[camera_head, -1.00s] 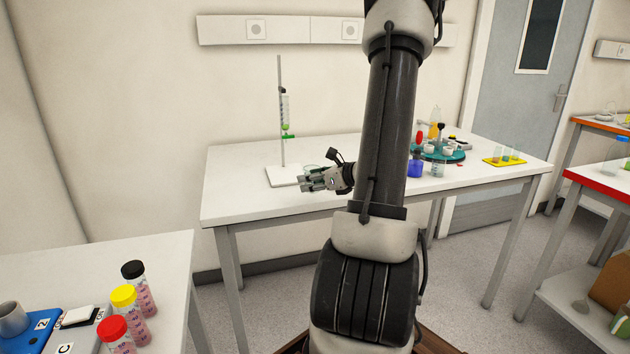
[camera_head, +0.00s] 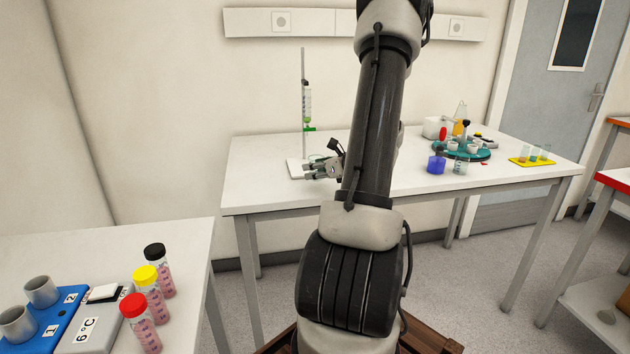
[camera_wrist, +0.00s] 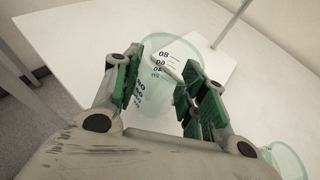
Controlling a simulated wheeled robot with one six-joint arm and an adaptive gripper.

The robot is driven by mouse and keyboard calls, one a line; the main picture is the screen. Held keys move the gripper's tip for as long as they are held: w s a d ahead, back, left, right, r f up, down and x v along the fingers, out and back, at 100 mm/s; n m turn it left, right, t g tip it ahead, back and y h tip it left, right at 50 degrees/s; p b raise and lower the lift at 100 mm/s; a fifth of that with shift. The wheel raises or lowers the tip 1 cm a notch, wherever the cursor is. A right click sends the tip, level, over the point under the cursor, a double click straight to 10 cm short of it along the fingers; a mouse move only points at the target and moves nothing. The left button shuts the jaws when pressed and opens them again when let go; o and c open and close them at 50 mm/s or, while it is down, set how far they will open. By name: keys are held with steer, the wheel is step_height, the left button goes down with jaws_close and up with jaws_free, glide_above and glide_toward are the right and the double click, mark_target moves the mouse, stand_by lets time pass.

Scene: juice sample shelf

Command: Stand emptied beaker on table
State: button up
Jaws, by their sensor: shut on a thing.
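My gripper (camera_head: 310,171) is low over the left part of the white table (camera_head: 262,190), close in front of the burette stand (camera_head: 304,100). In the wrist view my gripper (camera_wrist: 166,88) is shut on a clear beaker (camera_wrist: 150,100) with dark graduation marks. The beaker looks empty and sits between the green finger pads. I cannot tell whether its base touches the table. In the head view the held beaker cannot be made out clearly.
Another clear round vessel (camera_wrist: 287,160) shows at the lower right of the wrist view. A teal rack (camera_head: 470,154), a blue flask (camera_head: 436,164) and a yellow tray (camera_head: 531,161) stand on the table's right part. Capped sample bottles (camera_head: 151,290) stand on the near-left table.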

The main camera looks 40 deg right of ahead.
steer(key=shift+f, duration=1.7)
steer(key=shift+f, duration=0.15)
steer(key=o, duration=1.1)
